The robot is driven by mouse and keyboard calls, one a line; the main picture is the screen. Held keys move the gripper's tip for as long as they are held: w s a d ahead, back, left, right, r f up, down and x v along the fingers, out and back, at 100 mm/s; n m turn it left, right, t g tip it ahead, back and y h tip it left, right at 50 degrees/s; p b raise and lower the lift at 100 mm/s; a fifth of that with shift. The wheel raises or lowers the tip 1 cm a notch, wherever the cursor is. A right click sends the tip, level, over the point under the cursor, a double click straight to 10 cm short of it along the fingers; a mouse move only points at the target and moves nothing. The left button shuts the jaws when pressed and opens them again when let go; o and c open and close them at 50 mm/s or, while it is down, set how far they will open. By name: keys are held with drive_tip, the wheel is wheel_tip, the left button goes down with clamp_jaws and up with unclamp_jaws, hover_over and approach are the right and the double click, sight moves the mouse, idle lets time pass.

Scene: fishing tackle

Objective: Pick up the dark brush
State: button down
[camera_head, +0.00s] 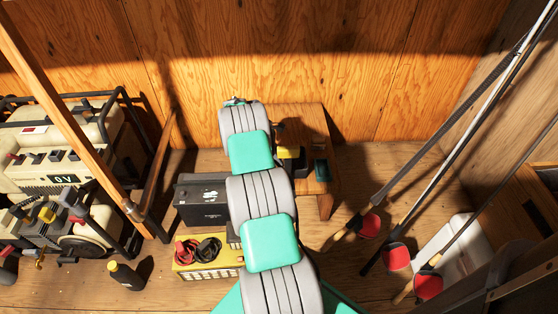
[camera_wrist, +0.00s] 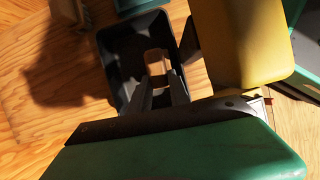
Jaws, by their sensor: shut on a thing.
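In the wrist view the dark finger-like prongs of my gripper (camera_wrist: 161,90) reach onto a black, rectangular thing (camera_wrist: 108,58) with a raised rim. A small tan patch shows between the fingertips. In the head view my arm hides the gripper, and a black thing (camera_head: 294,165) shows beside the arm on the wooden bench (camera_head: 310,118).
Left of the bench stand a black case (camera_head: 203,190) and a yellow crate (camera_head: 205,268). Long poles (camera_head: 440,130) lean at the right.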

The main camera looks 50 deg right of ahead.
wheel_tip(320, 180, up, 26)
drive_tip(key=p, duration=0.9)
drive_tip(key=shift+r+p, duration=0.25)
drive_tip(key=shift+p, duration=0.1)
drive_tip(key=c, duration=1.8)
unclamp_jaws()
clamp_jaws()
